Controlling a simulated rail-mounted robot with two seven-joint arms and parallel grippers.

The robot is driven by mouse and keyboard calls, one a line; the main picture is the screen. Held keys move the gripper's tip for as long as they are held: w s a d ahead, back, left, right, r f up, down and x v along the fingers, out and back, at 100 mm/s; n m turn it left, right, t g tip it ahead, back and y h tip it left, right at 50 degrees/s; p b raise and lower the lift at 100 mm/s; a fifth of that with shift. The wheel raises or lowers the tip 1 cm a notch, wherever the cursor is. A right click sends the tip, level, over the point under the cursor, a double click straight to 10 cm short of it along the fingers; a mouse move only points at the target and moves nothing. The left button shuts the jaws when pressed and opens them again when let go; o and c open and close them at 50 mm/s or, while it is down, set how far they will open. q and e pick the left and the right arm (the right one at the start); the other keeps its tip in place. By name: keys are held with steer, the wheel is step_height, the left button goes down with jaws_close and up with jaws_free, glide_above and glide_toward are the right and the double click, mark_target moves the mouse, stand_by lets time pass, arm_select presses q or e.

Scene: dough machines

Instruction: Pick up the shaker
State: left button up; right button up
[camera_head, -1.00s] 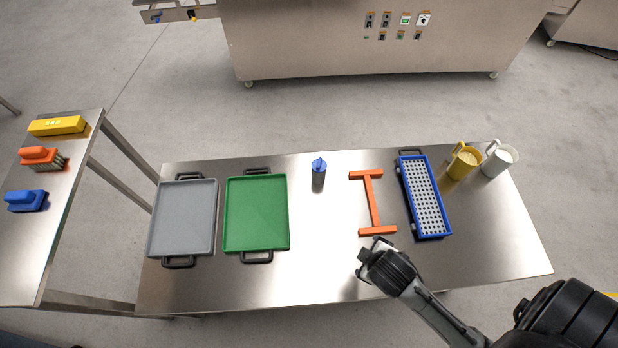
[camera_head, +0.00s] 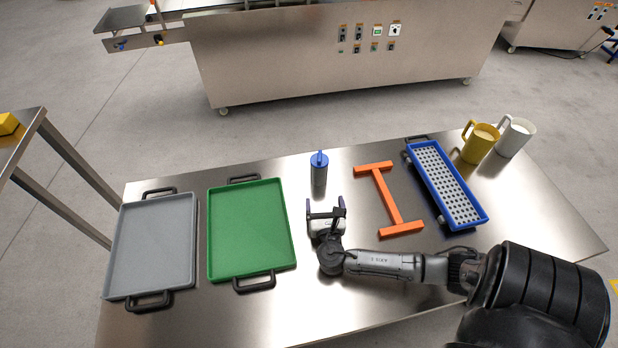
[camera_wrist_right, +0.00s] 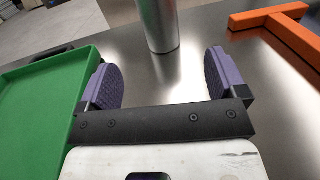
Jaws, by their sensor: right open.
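The shaker (camera_head: 319,174) is a grey metal cylinder with a blue top. It stands upright on the steel table, between the green tray and the orange frame. My right gripper (camera_head: 325,203) is open and empty, a short way in front of the shaker, with its fingers towards it. In the right wrist view the shaker's metal body (camera_wrist_right: 159,22) stands beyond the two purple-padded fingers (camera_wrist_right: 166,80), roughly centred between them and not touching them. Its top is out of that view. My left gripper is not in view.
The green tray (camera_head: 286,268) lies left of my right gripper, with a grey tray (camera_head: 112,293) further left. The orange frame (camera_head: 384,195) and a blue perforated tray (camera_head: 480,225) lie to the right. A yellow jug (camera_head: 478,146) and a white jug (camera_head: 514,140) stand at the back right.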

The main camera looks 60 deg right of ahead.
mark_target(320, 175)
steer(key=b+x, duration=0.1)
steer(key=x, duration=1.2)
steer(key=shift+w+d+r, duration=0.1)
steer(key=shift+w, duration=0.15)
steer(key=shift+c, duration=0.4)
steer(key=c, duration=1.1)
